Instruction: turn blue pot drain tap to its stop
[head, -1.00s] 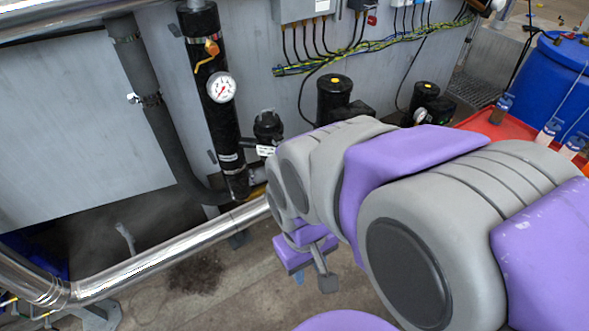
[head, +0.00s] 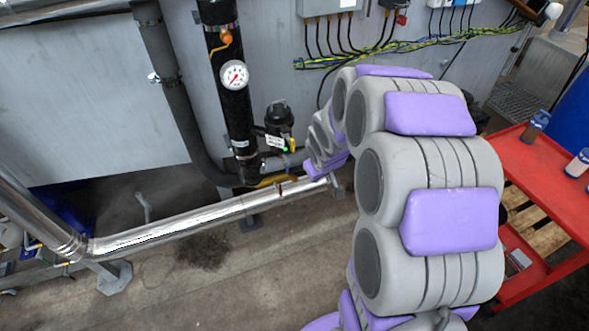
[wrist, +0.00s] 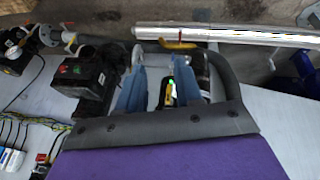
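A yellow lever (head: 278,182) lies low on the pipework below a small black pot (head: 279,117) with a white label. The lever also shows in the wrist view (wrist: 178,44), beyond my fingertips. I cannot tell a blue pot apart there; the pot by my gripper looks black. My gripper (wrist: 158,66) has two blue fingers standing apart, so it is open. Part of the pot, with a yellow-green mark, shows between them. I see no contact with the lever. In the head view my arm hides the fingers.
A black column with a gauge (head: 234,75) and an orange-handled valve (head: 226,38) stands left of the pot. A shiny pipe (head: 180,229) runs low in front. A red trolley (head: 548,178) with bottles and a blue drum (head: 574,117) are at right. The floor in front is open.

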